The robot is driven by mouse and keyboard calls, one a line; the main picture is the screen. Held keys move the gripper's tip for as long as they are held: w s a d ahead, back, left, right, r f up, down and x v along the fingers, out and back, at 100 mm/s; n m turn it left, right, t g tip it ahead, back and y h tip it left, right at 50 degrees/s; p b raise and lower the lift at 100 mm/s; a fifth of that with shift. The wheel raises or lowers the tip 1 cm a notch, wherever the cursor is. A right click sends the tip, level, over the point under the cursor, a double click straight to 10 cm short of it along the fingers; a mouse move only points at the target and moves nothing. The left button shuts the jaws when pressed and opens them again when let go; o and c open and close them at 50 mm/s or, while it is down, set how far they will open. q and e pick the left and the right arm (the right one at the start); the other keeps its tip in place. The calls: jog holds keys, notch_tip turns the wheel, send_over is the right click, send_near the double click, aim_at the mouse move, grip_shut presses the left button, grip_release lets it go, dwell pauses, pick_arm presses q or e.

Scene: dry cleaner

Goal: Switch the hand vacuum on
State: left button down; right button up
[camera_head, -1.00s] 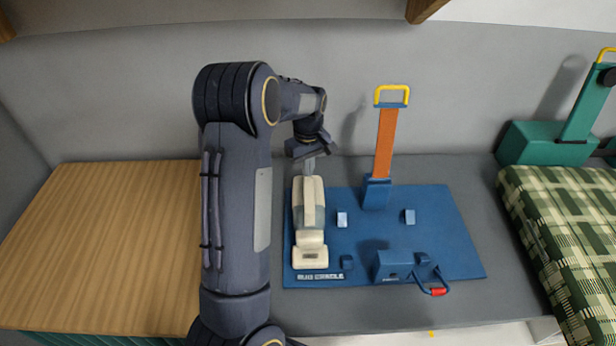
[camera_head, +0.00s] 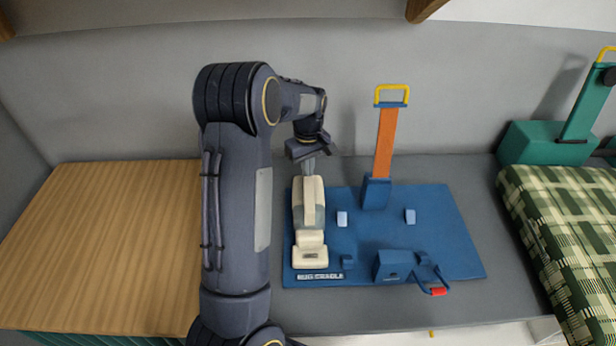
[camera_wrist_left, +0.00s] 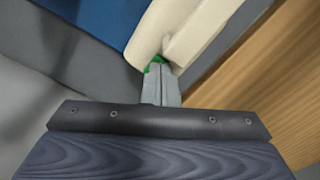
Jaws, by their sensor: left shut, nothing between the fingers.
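The cream hand vacuum (camera_head: 310,238) lies lengthwise on the left side of the blue board (camera_head: 455,245). My left gripper (camera_head: 309,168) is at the vacuum's far end, pointing down, with its fingers shut and empty. In the left wrist view, the closed fingertips (camera_wrist_left: 158,74) are right at a small green part (camera_wrist_left: 154,64) on the cream body (camera_wrist_left: 195,35). The fingertips seem to touch or nearly touch the green part and partly hide it. My right gripper is out of view.
Small blue blocks and a red-gripped lever (camera_head: 437,291) are on the board. A wooden surface (camera_head: 110,245) is at left. A green device (camera_head: 545,142) and plaid cloth (camera_head: 560,225) are at right.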

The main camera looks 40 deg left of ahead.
pick_arm(q)
jog(key=shift+s+f+b, duration=0.1)
jog(key=shift+f+b, duration=0.45)
jog(key=shift+f, duration=0.3)
dwell(0.3)
jog(key=shift+r+p, duration=0.7)
jog(key=shift+r, duration=0.1)
jog(key=shift+r+p, duration=2.15)
jog(key=shift+r, duration=0.6)
